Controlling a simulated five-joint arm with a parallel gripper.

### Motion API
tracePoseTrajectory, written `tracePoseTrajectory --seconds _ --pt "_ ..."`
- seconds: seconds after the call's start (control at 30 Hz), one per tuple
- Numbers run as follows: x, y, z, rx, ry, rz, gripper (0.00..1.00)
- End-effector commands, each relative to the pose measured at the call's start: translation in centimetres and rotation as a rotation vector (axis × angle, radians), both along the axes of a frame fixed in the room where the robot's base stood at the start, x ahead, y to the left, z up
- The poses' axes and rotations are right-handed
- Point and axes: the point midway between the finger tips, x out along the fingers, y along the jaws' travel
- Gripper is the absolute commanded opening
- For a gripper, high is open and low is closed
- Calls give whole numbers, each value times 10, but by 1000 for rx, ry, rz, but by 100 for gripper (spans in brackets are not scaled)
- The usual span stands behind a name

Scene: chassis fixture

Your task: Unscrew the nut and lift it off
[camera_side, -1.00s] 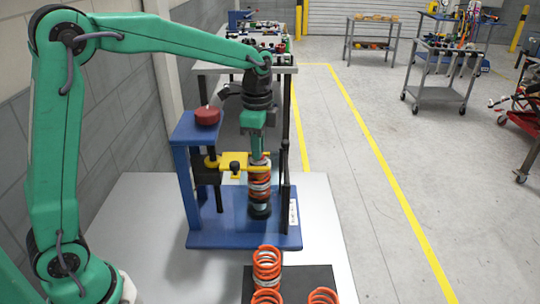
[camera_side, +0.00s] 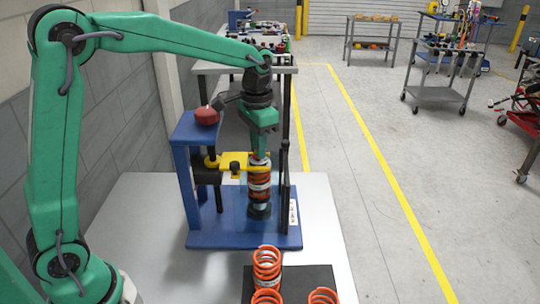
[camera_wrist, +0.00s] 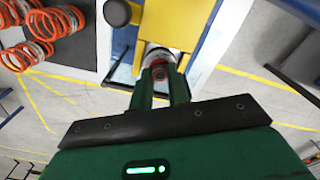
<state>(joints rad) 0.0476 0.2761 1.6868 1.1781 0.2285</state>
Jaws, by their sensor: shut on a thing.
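My gripper (camera_side: 259,154) points down onto the top of an upright strut (camera_side: 260,188) with an orange spring, held in a blue fixture (camera_side: 245,230). Its fingers are shut on the nut at the top of the strut. The nut is largely hidden between the fingertips in the side view. In the wrist view, my gripper (camera_wrist: 160,75) reaches the strut's top, where a small dark and reddish part (camera_wrist: 159,68) shows between the fingertips. A yellow clamp (camera_side: 233,161) reaches to the strut just below the fingertips.
A red round part (camera_side: 207,116) sits on the fixture's blue post, left of my gripper. A dark upright rod (camera_side: 286,190) stands close on the right. Several orange springs (camera_side: 267,263) stand on a black mat at the front. Carts stand far behind.

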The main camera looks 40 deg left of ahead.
Motion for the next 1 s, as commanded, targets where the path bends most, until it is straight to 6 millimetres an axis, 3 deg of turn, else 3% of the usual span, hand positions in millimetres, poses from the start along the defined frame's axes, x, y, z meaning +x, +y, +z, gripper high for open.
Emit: tracePoseTrajectory --seconds 0.6,0.97,1.0 --pt "0 0 -3 1 5 465 0" --pt "0 0 -2 1 6 522 0" --pt "0 0 -2 1 6 522 19"
